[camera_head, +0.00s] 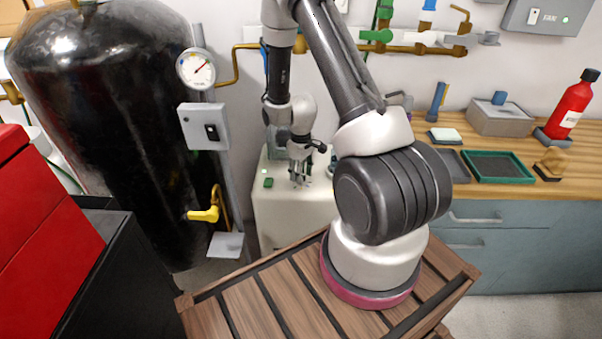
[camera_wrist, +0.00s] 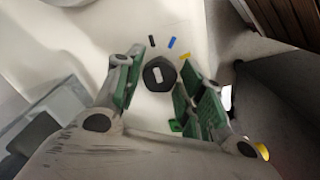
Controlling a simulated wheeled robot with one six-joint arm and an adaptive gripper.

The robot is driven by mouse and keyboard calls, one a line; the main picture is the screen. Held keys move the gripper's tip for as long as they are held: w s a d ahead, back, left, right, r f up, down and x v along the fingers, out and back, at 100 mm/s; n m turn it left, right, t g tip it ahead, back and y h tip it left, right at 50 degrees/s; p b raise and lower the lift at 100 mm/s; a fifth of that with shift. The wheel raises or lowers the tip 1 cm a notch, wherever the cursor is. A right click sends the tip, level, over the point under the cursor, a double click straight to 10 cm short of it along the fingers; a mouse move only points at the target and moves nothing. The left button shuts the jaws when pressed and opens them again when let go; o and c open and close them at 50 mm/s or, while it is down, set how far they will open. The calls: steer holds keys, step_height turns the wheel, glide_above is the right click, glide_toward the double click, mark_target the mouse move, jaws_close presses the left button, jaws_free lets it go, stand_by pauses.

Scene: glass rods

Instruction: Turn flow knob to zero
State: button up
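A dark, many-sided flow knob (camera_wrist: 159,74) with a white mark on top sits on a pale panel in the wrist view. Small black, blue and yellow marks lie around its far side. My gripper (camera_wrist: 164,66) is open, with a green-padded finger on each side of the knob and visible gaps between. I cannot tell how high the fingertips are above the panel. In the head view my gripper (camera_head: 300,180) points down over a cream cabinet (camera_head: 290,212). The knob cannot be made out there.
A small green piece (camera_head: 268,183) is on the cabinet top, left of my gripper. A black tank (camera_head: 100,130) with a yellow-handled valve (camera_head: 205,214) stands left. A workbench (camera_head: 480,188) with trays is right. My arm hides part of the cabinet's right side.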

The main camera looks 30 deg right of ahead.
steer(key=shift+o, duration=0.9)
step_height(320, 180, up, 12)
